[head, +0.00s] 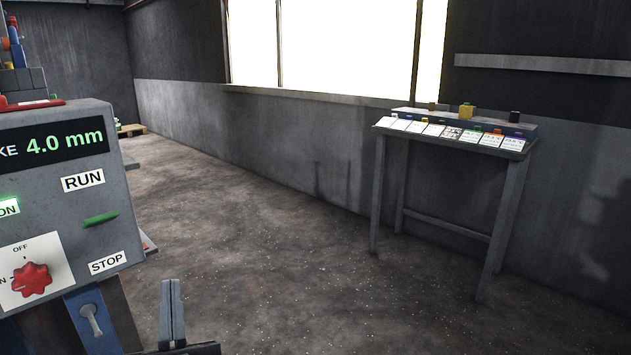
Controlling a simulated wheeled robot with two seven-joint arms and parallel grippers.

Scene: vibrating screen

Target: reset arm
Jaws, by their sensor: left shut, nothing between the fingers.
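My left gripper (172,312) shows at the bottom of the head view, left of centre. Its two grey fingers point up and are shut together with nothing between them. It is just right of the grey control box (125,205), below the STOP label, and looks apart from it. The rest of my left arm is mostly out of the picture. My right gripper is not in view.
The control box has a display reading 4.0 mm, a lit green ON light, a red knob (33,281) and a green lever (101,218). A grey table (398,188) with cards and small blocks stands at the right wall. The floor between is clear.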

